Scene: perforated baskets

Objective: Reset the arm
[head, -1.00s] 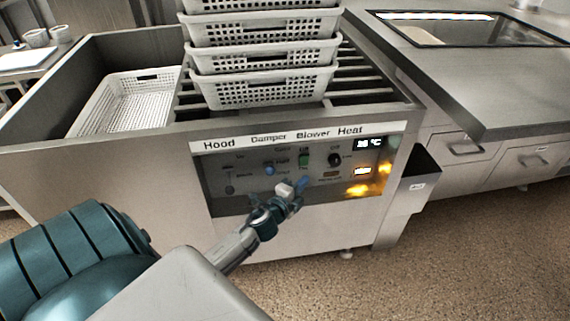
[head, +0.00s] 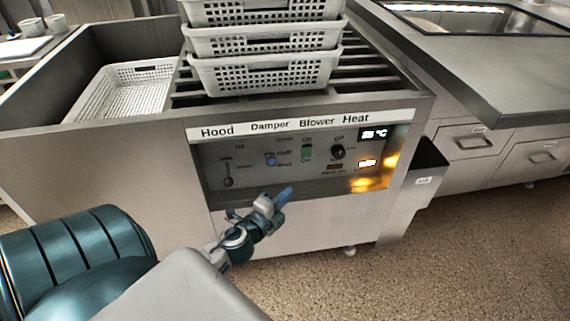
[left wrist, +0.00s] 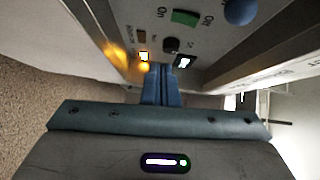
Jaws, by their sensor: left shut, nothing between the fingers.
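My left gripper (head: 284,194) is shut and empty, in front of the lower part of the control panel (head: 240,180) in the head view. Its blue fingers show pressed together in the left wrist view (left wrist: 162,86). The panel carries labels Hood, Damper, Blower and Heat. It has a blue knob (head: 271,159), a green switch (head: 307,152), a black knob (head: 338,152) and a lit display (head: 374,134). An amber light (head: 367,163) glows at the lower right. The fingers look apart from the controls. My right gripper is not in view.
Stacked white perforated baskets (head: 262,72) stand on the slatted top of the steel unit. Another basket (head: 130,97) lies in the left bay. A small bin (head: 424,172) hangs at the unit's right side. A steel counter with drawers (head: 480,141) stands at right. Floor in front is clear.

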